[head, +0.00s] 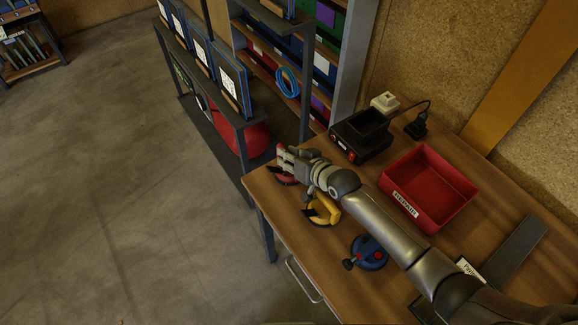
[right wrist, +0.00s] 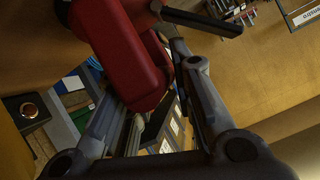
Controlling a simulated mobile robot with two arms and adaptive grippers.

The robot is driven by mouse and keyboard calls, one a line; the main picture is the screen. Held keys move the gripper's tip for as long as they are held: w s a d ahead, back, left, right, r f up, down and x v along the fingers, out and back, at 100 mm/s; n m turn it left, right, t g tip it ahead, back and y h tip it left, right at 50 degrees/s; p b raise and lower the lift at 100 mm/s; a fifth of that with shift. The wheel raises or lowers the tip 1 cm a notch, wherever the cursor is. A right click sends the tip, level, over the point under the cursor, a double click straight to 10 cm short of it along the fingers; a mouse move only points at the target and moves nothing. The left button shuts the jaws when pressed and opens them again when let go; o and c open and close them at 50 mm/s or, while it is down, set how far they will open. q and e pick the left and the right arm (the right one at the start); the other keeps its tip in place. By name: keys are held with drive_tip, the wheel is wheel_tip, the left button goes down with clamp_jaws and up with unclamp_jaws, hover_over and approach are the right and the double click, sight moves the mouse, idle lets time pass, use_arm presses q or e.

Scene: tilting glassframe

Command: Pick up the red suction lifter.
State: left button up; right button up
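The red suction lifter (head: 288,181) lies near the left corner of the wooden table, partly hidden under my right gripper (head: 290,158). In the right wrist view its thick red handle (right wrist: 125,50) is close in front of the camera, overlapping one finger. My right gripper also shows there (right wrist: 165,95); its fingers are spread apart, with a gap beside the handle. I cannot tell whether a finger touches it. My left gripper is not in view.
A yellow lifter (head: 325,209) and a blue lifter (head: 368,252) lie nearby along the table's front edge. A red bin (head: 432,178) and a black charger (head: 360,138) are farther back. A dark rack (head: 235,118) with framed panes stands beyond the table's left end.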

clamp_jaws()
drive_tip(key=shift+r, duration=0.15)
